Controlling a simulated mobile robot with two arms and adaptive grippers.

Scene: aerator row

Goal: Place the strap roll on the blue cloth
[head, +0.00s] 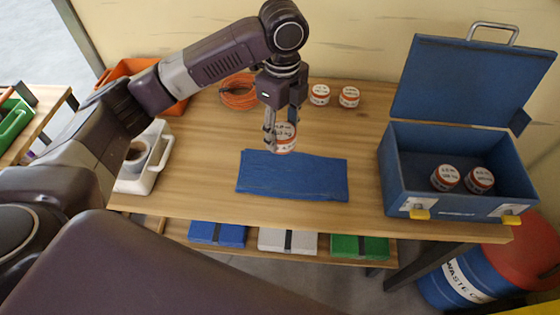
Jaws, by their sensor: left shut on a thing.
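My left gripper (282,130) points down over the table and is shut on a strap roll (285,142), a small white and orange cylinder with dark lettering. The roll is upright and overlaps the back edge of the blue cloth (292,176) in the head view. I cannot tell whether it touches the cloth or hangs just above it. The cloth lies flat at the middle front of the wooden table. My fingers partly hide the roll. My right gripper is not in view.
Two similar rolls (320,95) (349,97) stand behind, near an orange coil (239,93). An open blue toolbox (400,180) holds two more at right. An orange bin (127,68) and a white container (157,160) are at left. Table (355,135) right of the cloth is clear.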

